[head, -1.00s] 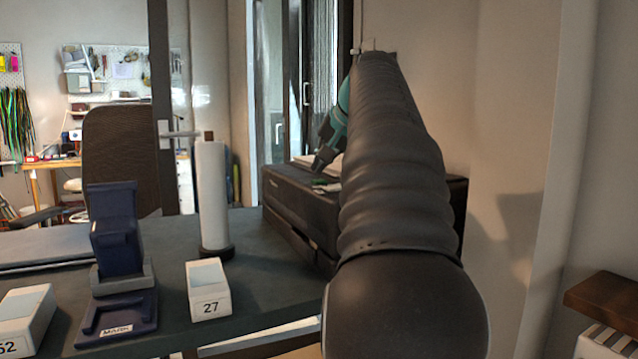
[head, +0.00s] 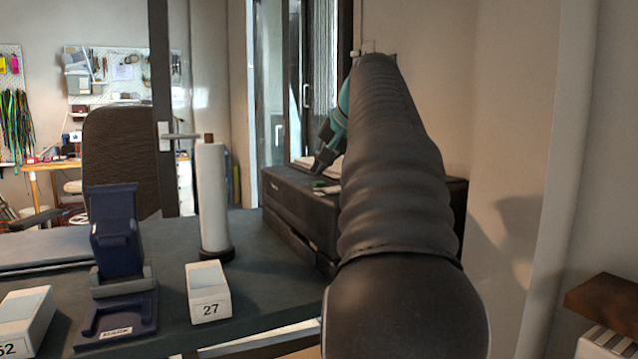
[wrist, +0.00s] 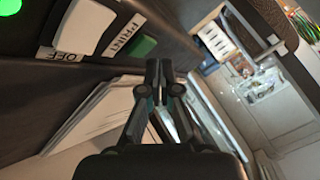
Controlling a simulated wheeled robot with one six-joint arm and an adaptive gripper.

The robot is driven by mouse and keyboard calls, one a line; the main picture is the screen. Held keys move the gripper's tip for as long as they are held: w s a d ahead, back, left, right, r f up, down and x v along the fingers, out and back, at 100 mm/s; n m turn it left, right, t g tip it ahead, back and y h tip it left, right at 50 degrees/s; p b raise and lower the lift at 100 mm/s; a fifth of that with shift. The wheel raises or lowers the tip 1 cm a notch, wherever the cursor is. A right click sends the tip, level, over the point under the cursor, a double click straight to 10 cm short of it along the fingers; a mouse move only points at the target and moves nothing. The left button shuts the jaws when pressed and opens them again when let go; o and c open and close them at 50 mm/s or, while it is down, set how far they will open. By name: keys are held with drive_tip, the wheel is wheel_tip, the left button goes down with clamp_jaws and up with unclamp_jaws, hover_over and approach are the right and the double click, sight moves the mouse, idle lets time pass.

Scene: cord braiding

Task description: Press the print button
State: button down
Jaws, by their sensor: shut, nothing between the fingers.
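The green print button (wrist: 141,47) sits on the dark top of the printer in the wrist view, beside a white label reading PRINT (wrist: 123,34). The black printer (head: 300,208) stands at the back right of the table in the head view, partly hidden by my arm. My gripper (wrist: 158,67) is shut and empty, with its fingertips close to the button's right side in the wrist view. I cannot tell whether they touch it. In the head view, my gripper (head: 319,169) points down over the printer top, near a small green patch (head: 329,189).
A white switch (wrist: 84,27) labelled OFF and a lit green lamp (wrist: 9,6) are near the button. White paper (wrist: 95,115) lies beside the gripper. A white roll (head: 211,195), a box marked 27 (head: 208,290) and a blue stand (head: 115,240) occupy the table.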

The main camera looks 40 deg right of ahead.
sight(321, 182)
drive_tip(key=shift+f, duration=0.15)
drive_tip(key=shift+f, duration=0.3)
drive_tip(key=shift+f+b, duration=0.4)
drive_tip(key=shift+b, duration=0.05)
idle(0.8)
drive_tip(key=shift+r, duration=0.1)
drive_tip(key=shift+r+p, duration=0.7)
drive_tip(key=shift+p, duration=0.2)
drive_tip(key=shift+r, duration=0.1)
wheel_tip(321, 182, up, 5)
drive_tip(key=p, duration=0.5)
idle(0.6)
